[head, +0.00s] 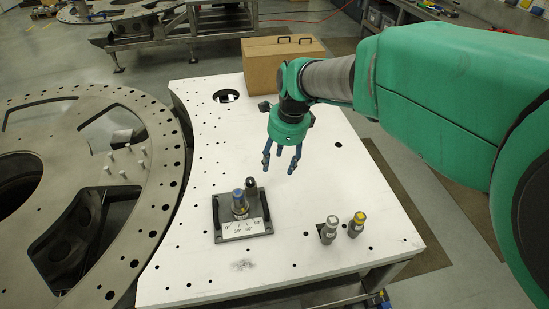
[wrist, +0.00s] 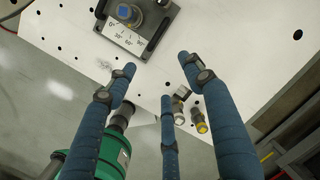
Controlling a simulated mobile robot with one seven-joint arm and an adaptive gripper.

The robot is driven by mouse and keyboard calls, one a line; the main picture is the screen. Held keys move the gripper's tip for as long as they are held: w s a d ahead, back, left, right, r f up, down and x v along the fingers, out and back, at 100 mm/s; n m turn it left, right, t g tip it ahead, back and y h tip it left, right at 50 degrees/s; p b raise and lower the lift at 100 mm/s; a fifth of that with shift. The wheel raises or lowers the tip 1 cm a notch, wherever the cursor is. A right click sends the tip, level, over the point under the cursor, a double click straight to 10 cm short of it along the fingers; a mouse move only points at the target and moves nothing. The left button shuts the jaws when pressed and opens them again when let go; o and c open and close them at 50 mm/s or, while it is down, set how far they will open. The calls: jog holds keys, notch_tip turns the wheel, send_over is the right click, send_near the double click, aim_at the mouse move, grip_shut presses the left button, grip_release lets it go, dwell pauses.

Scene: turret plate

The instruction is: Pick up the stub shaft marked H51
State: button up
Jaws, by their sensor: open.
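Two short stub shafts stand upright near the right front of the white table: a grey-topped shaft (head: 328,231) and a yellow-topped shaft (head: 356,224). Both carry small pale labels that I cannot read, so I cannot tell which is H51. The wrist view also shows the grey-topped shaft (wrist: 181,95) and the yellow-topped shaft (wrist: 200,122), beyond and between my blue fingers. A blue-topped shaft (head: 239,201) stands on a dark angle-scale fixture (head: 243,229), with a black-topped part (head: 251,185) behind it. My gripper (head: 280,168) hangs open and empty above the table, behind and left of the two shafts.
A cardboard box (head: 283,66) stands at the table's back. A large round metal plate (head: 150,210) with holes and several pale pegs (head: 125,160) lies to the left. The white tabletop (head: 330,180) is mostly clear, with small holes, between my gripper and the two shafts.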

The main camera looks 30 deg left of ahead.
jog(key=m+p, duration=0.1)
jog(key=m, duration=0.1)
send_over(238, 192)
jog(key=d, duration=0.2)
notch_tip(238, 192, down, 6)
jog(key=shift+w+g, duration=0.4)
jog(key=shift+s+a+f, duration=0.1)
jog(key=shift+a+f, duration=0.1)
jog(key=shift+f, duration=1.2)
jog(key=shift+s+a+f, duration=0.1)
jog(key=shift+a+f, duration=0.1)
jog(key=shift+f, duration=1.2)
jog(key=shift+s+a+f, duration=0.1)
jog(key=shift+a+f, duration=0.1)
jog(key=shift+f, duration=1.2)
jog(key=shift+s+a+f, duration=0.1)
jog(key=shift+a+f, duration=0.15)
jog(key=shift+f, duration=1.05)
jog(key=shift+a+f, duration=0.2)
jog(key=shift+f, duration=1.05)
jog(key=shift+r, duration=0.1)
grip_shut()
